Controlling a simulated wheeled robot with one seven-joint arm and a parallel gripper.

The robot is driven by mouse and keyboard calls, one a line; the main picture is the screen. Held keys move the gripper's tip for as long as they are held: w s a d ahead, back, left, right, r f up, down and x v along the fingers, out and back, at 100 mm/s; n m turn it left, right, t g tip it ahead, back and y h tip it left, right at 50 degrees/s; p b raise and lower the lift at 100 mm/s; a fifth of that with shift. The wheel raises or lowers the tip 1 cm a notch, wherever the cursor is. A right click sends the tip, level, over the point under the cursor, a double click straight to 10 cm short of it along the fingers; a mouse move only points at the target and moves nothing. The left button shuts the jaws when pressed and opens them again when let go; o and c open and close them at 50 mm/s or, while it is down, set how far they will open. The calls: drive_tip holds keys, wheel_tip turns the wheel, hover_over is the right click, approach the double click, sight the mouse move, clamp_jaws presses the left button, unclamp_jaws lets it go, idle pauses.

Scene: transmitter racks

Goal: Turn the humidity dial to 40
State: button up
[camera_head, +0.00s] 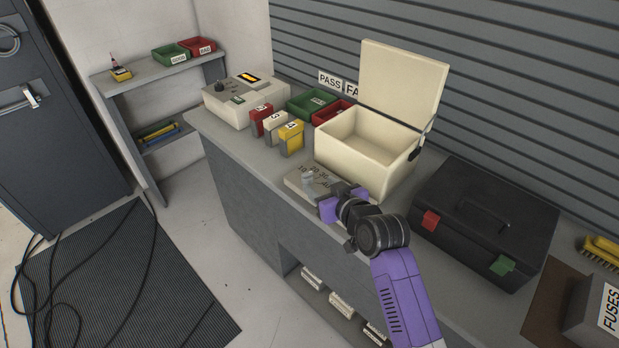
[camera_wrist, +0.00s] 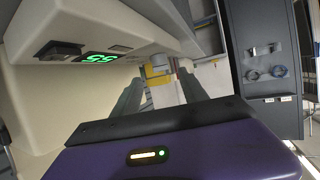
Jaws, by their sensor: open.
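A low pale panel (camera_head: 308,179) with dark scale markings lies on the bench in front of the open cream box (camera_head: 372,158). Its dial is not clearly seen; my gripper (camera_head: 335,198) covers part of the panel. In the wrist view, a cream housing at upper left bears a lit green two-digit display (camera_wrist: 101,58), seen at a slant, that looks like 55. A dark part sits beside the display. My gripper (camera_wrist: 160,90) shows two grey-green fingers spread apart with nothing clearly held between them. Whether a finger touches the panel cannot be told.
A black case (camera_head: 485,222) stands right of the box. Red, white and yellow numbered blocks (camera_head: 291,138) and green and red trays (camera_head: 312,103) stand to the left. A device with a black knob (camera_head: 219,87) is at the far-left end. The lidded box rises close behind my gripper.

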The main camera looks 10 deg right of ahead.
sight(308, 177)
drive_tip(key=shift+p+x, duration=0.3)
drive_tip(key=shift+x, duration=3.55)
drive_tip(key=shift+f, duration=0.15)
clamp_jaws()
